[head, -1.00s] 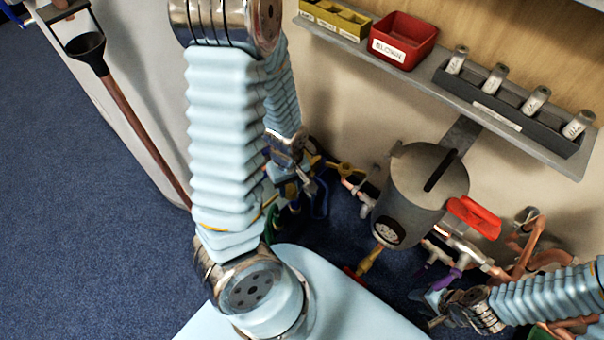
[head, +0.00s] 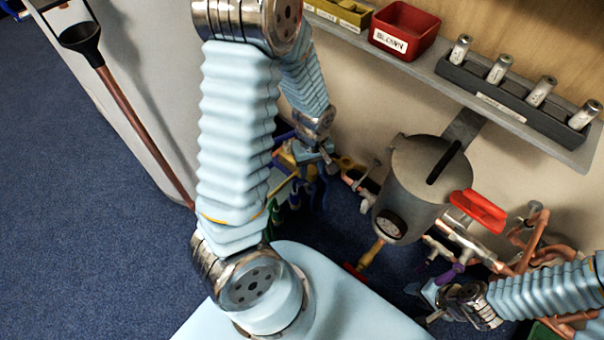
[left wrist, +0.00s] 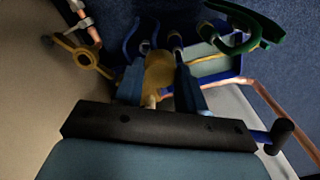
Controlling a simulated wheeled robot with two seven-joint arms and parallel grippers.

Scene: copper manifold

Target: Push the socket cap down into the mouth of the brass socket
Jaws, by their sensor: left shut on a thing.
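In the left wrist view my left gripper (left wrist: 160,85) is shut on a yellow-brown piece, probably the socket cap (left wrist: 158,75), held between its two blue fingers. A brass ring with arms, probably the brass socket (left wrist: 85,58), sits to the left of the gripper, on copper pipework, apart from the held piece. In the head view my left gripper (head: 322,172) is low near the wall, just left of the brass fitting (head: 347,163), and the held piece is hard to make out. My right gripper (head: 428,300) is low at the right; its fingers are too small to read.
A grey pot with a gauge (head: 425,185) stands out from the wall, right of my left gripper. Copper pipes (head: 530,250) with a red handle (head: 478,210) are at the right. A shelf (head: 450,85) holds bins and grey cylinders. A green curved part (left wrist: 250,25) lies beyond the gripper.

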